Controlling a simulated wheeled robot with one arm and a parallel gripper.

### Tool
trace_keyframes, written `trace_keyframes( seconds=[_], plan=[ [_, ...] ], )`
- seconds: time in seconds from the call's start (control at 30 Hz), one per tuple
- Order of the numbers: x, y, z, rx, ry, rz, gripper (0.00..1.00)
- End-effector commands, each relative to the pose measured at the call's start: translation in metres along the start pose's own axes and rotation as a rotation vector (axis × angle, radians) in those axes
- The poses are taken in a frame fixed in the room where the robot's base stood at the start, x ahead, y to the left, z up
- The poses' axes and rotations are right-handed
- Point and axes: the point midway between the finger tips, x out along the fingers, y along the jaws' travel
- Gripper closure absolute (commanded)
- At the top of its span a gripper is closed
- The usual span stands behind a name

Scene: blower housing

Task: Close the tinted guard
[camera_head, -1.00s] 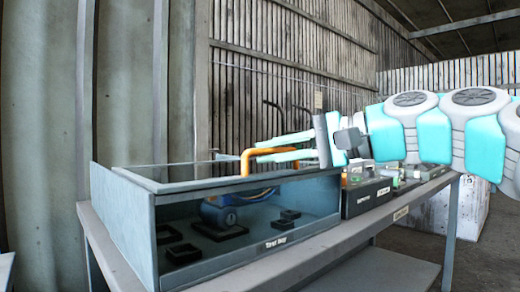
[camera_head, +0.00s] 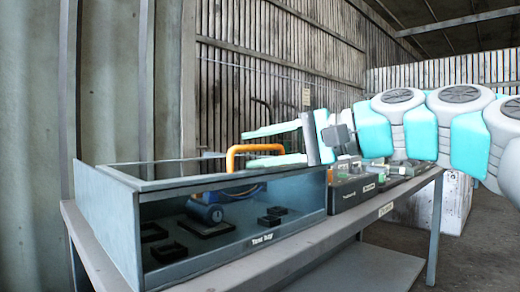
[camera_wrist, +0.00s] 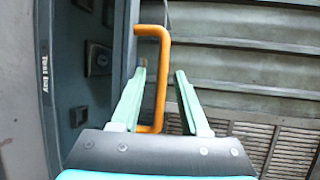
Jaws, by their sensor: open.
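The grey test bay (camera_head: 105,215) is a box on the bench with a dark tinted see-through front (camera_head: 285,200). An orange U-shaped handle (camera_head: 253,148) stands up at its top right; I cannot tell how far the tinted guard is open. My gripper (camera_head: 246,149) is open, its two pale green fingers reaching left at the handle. In the wrist view, the bar of the handle (camera_wrist: 163,80) lies between the open fingertips (camera_wrist: 161,72). I cannot tell whether either finger touches it.
Inside the bay are a blue cylindrical part (camera_head: 207,212) and several dark square fixtures (camera_head: 169,252). Other equipment (camera_head: 355,190) stands right of the bay on the grey bench (camera_head: 300,250). A corrugated wall (camera_head: 240,80) is behind.

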Motion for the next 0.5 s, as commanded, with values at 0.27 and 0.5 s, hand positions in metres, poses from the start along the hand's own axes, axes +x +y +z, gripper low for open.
trace_keyframes(
  seconds=[0.27, 0.5],
  plan=[
    [-0.026, -0.001, 0.000, -0.001, 0.003, -0.003, 0.55],
    [-0.064, 0.000, 0.000, 0.001, 0.001, 0.000, 0.55]
  ],
)
